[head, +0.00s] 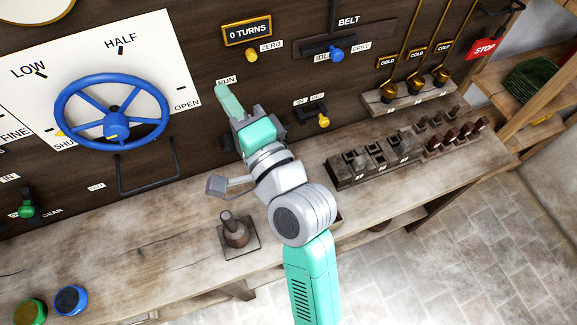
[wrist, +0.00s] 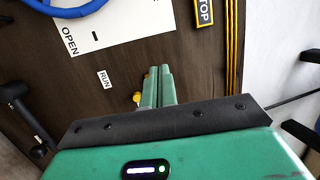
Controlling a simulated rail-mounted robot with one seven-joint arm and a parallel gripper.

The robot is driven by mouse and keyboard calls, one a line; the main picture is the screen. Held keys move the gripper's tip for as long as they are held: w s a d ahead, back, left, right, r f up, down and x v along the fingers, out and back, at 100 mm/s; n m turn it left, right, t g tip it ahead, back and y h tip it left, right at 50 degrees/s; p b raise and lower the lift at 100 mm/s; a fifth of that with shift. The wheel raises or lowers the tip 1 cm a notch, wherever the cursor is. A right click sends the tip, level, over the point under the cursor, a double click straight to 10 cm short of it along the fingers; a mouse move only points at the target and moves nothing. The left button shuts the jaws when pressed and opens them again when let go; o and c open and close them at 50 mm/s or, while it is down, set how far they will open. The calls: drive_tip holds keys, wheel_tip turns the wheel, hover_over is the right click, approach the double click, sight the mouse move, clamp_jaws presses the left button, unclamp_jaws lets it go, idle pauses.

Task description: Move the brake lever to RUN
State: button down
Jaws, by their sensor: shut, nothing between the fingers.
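My gripper (head: 228,92) is shut and empty, its green fingers pointing up the panel just below the RUN label (head: 225,80). In the wrist view its fingertips (wrist: 157,70) lie together, with the RUN label (wrist: 104,79) to their left. A black bar with a rounded end (wrist: 14,94) at the left edge there looks like the brake lever, apart from the fingers. In the head view a dark piece (head: 227,143) shows beside my gripper, possibly part of that lever. My arm hides much of this spot, so I cannot tell the lever's exact position.
The blue handwheel (head: 112,112) is left of my gripper. The yellow-knobbed lever (head: 323,122) and blue-knobbed belt lever (head: 337,55) are to the right. Below is the wooden bench (head: 150,235), with a dark upright post (head: 235,231) and several dark blocks (head: 375,163).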

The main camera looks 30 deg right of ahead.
drive_tip(key=s+d+f+m+g+h+b, duration=0.1)
drive_tip(key=d+f+m, duration=0.3)
drive_tip(key=f, duration=0.7)
drive_tip(key=s+d+f+m+h+b, duration=0.2)
drive_tip(key=d+f+m+b, duration=0.2)
drive_tip(key=f+m, duration=0.5)
drive_tip(key=s+d+f+m+g+h+b, duration=0.1)
drive_tip(key=f+m, duration=0.5)
drive_tip(key=f, duration=0.8)
drive_tip(key=s+d+b, duration=0.1)
drive_tip(key=d+b, duration=0.1)
drive_tip(key=d, duration=0.1)
drive_tip(key=shift+d+f+g, duration=0.15)
drive_tip(key=shift+d+g, duration=0.05)
drive_tip(key=shift+g, duration=0.1)
drive_tip(key=w+d+b, duration=0.1)
drive_tip(key=w, duration=0.9)
drive_tip(key=shift+d+b, duration=0.15)
drive_tip(key=shift+b, duration=0.25)
